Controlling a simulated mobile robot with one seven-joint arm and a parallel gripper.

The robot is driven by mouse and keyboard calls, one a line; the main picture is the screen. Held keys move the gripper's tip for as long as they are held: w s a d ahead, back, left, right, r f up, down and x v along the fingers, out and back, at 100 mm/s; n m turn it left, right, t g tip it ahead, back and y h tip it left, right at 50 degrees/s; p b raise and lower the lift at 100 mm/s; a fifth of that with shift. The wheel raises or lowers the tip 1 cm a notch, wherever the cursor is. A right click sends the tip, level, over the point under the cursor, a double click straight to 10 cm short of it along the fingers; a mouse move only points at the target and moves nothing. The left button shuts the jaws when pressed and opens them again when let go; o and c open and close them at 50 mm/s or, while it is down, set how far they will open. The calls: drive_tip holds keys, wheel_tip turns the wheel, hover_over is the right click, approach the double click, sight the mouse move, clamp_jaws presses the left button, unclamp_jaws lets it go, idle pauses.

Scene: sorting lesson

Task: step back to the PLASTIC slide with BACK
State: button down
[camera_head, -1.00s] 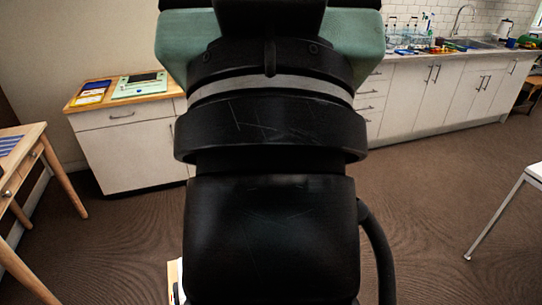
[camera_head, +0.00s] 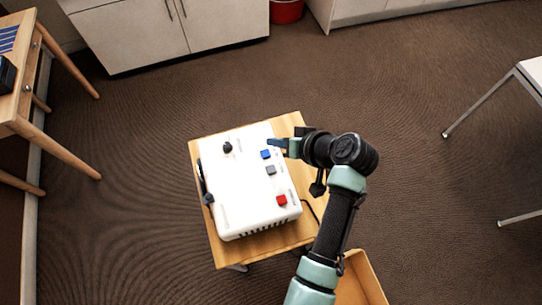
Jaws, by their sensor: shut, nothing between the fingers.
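A white control box (camera_head: 240,195) lies on a small wooden table (camera_head: 203,160). It carries a blue button (camera_head: 266,154), a grey button (camera_head: 271,170), a red button (camera_head: 281,200) and a black knob (camera_head: 227,148). I cannot read any labels, so I cannot tell which button is BACK. My gripper (camera_head: 275,144) is shut and empty, with its dark fingertips close by the blue button. I cannot tell whether they touch it. No projected slide or screen shows in this view.
A wooden tray or drawer (camera_head: 360,280) stands at the lower right, beside my arm. A wooden desk (camera_head: 22,90) is at the left, and a white table (camera_head: 533,72) at the right. Cabinets (camera_head: 150,35) and a red bucket (camera_head: 287,11) line the back. Brown floor lies open between.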

sight(274, 172)
drive_tip(key=shift+s+a+f+g+y, duration=0.2)
drive_tip(key=shift+s+f, duration=0.1)
drive_tip(key=shift+s, duration=0.15)
drive_tip(key=shift+s+a+f+g+y, duration=0.1)
drive_tip(key=shift+s+f+g, duration=0.15)
drive_tip(key=shift+s, duration=0.2)
drive_tip(key=shift+f, duration=0.15)
wheel_tip(274, 172, down, 8)
drive_tip(key=b, duration=0.7)
drive_tip(key=shift+f+b, duration=0.25)
drive_tip(key=shift+b, duration=0.05)
idle(1.0)
drive_tip(key=shift+f+b, duration=0.3)
drive_tip(key=shift+f, duration=0.1)
drive_tip(key=shift+f+b, duration=0.35)
drive_tip(key=shift+f, duration=0.1)
idle(0.5)
drive_tip(key=shift+r, duration=0.15)
drive_tip(key=shift+r+p, duration=0.75)
drive_tip(key=shift+p, duration=0.1)
